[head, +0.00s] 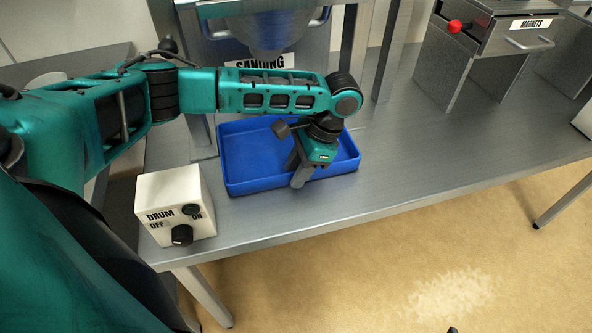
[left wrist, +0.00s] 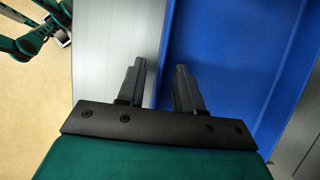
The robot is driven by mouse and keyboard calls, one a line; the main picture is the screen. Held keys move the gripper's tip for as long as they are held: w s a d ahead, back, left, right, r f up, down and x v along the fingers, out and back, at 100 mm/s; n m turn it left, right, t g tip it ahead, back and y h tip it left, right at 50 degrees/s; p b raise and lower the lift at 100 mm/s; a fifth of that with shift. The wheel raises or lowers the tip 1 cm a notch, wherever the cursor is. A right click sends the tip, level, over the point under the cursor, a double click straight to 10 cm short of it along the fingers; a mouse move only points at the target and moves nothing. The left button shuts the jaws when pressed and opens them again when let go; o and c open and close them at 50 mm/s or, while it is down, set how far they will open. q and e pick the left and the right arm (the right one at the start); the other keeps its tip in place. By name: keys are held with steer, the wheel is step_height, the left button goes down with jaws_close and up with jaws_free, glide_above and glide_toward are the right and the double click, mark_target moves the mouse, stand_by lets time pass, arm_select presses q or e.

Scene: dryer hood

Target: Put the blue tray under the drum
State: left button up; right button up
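The blue tray (head: 240,178) lies on the grey metal table, in front of the SANDING stand. Its back edge is near the stand's foot. The metal drum (head: 268,28) hangs in the stand above and behind the tray. My left gripper (head: 298,172) is low at the tray's front wall. In the left wrist view its fingers (left wrist: 158,85) are apart, one over the blue tray floor (left wrist: 230,60) and one over the bare table, with the tray's edge between them. A teal arm part at that view's upper left may be my right arm; its fingers are not clear.
A white DRUM switch box (head: 165,190) stands left of the tray, near the table's front edge. The SANDING stand's metal posts (head: 352,45) rise at the back. A MAGNETS drawer unit (head: 500,35) stands at the right rear. The table right of the tray is clear.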

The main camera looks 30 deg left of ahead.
arm_select(q)
steer(key=p+v, duration=0.2)
steer(key=v, duration=0.9)
arm_select(e)
steer(key=shift+s+d+r, duration=0.25)
steer(key=shift+d, duration=0.25)
arm_select(q)
steer(key=shift+d, duration=0.1)
arm_select(e)
steer(key=shift+r, duration=0.15)
